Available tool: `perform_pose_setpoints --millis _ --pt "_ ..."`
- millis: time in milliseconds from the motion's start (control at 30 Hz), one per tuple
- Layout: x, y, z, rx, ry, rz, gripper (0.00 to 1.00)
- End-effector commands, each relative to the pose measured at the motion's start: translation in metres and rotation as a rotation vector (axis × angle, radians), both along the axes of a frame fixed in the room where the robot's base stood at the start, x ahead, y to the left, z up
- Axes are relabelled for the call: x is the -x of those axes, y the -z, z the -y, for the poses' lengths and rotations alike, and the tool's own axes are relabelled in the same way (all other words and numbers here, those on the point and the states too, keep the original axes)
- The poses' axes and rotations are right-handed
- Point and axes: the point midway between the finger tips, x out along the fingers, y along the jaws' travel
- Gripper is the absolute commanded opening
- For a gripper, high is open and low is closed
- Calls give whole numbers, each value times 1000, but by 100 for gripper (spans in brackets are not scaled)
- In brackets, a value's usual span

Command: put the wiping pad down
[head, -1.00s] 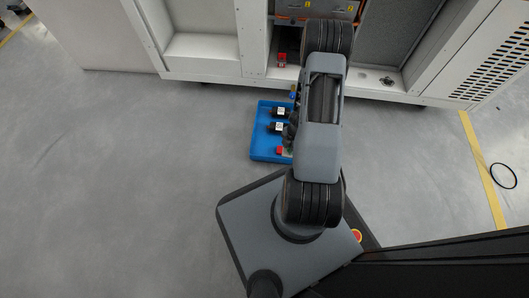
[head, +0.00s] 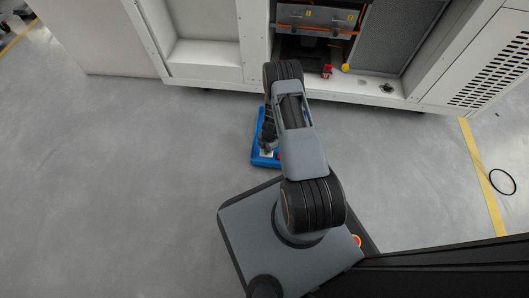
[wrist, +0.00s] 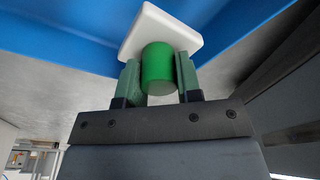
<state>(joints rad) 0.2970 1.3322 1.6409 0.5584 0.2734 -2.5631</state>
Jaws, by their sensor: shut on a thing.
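The wiping pad (wrist: 150,32) is a white, square-edged block with a green cylindrical handle (wrist: 160,66). My gripper (wrist: 161,80) is shut on the handle, one green finger on each side, in the wrist view. The blue tray (head: 256,162) lies on the floor in front of the cabinet in the head view; its blue surface (wrist: 60,30) also fills the area behind the pad in the wrist view. The pad is at or over the tray; I cannot tell if it touches. In the head view my arm hides most of the tray and the pad is not clear.
The open white cabinet (head: 205,74) stands behind the tray. A red item (head: 327,71) and a yellow knob (head: 345,67) are at its lower opening. A black ring (head: 503,181) lies on the floor beyond the yellow tape (head: 482,170). The floor at left is clear.

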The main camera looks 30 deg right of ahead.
Motion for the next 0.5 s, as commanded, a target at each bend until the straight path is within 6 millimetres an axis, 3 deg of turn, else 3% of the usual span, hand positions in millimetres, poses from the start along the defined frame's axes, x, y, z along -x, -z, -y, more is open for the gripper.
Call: perform_pose_setpoints --millis 167,367,500 --pt "-6 11 -4 0 -1 -1 0" --pt "-7 38 -4 -1 0 -1 0" --pt "-7 40 -4 0 1 0 0"
